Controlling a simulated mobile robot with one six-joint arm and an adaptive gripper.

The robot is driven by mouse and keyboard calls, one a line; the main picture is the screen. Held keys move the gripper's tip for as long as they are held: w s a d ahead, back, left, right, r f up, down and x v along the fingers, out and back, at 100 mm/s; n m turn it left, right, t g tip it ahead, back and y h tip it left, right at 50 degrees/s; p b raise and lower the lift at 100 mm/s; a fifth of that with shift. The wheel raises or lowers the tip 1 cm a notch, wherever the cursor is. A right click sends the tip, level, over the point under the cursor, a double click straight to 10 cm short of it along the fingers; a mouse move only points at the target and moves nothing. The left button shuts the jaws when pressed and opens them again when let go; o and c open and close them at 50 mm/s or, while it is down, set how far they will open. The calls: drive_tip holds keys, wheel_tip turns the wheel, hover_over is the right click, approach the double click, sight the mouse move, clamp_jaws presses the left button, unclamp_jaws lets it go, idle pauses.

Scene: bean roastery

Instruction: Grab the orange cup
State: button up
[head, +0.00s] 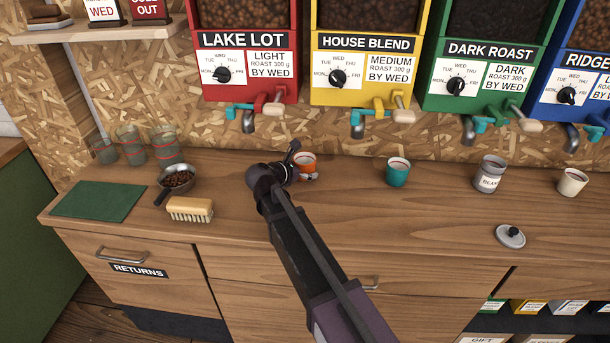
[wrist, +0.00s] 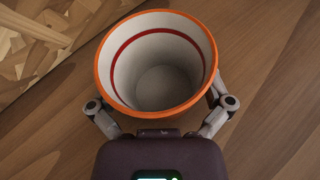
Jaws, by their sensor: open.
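The orange cup (head: 304,160) stands upright on the wooden counter below the red and yellow dispensers, partly hidden behind my gripper in the head view. In the wrist view the orange cup (wrist: 158,62) is large and close, empty, with an orange rim, a pale inside and a red line around it. My gripper (wrist: 160,105) is open, with one finger on each side of the cup's near part. The fingertips are hidden by the cup, and I cannot tell whether they touch it. In the head view my gripper (head: 298,164) is at the cup.
A teal cup (head: 397,173), a grey bean tin (head: 489,174) and a cream cup (head: 572,182) stand to the right. A brush (head: 190,209), a metal scoop of beans (head: 175,181) and a green mat (head: 98,201) lie left. Dispenser spouts (head: 272,107) hang above.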

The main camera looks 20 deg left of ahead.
drive_tip(key=shift+w+d, duration=0.1)
drive_tip(key=shift+w, duration=0.05)
idle(0.3)
drive_tip(key=c, duration=0.9)
drive_tip(key=shift+r, duration=0.1)
wheel_tip(320, 180, up, 3)
drive_tip(key=p, duration=0.3)
drive_tip(key=shift+f, duration=0.2)
drive_tip(key=s+d, duration=0.3)
drive_tip(key=s, duration=0.1)
drive_tip(key=s+d+r+p, duration=0.1)
drive_tip(key=s+d, duration=0.2)
drive_tip(key=s, duration=0.1)
drive_tip(key=s+d+r+p, duration=0.1)
drive_tip(key=s+d, duration=0.2)
drive_tip(key=s, duration=0.2)
drive_tip(key=shift+s+r, duration=0.1)
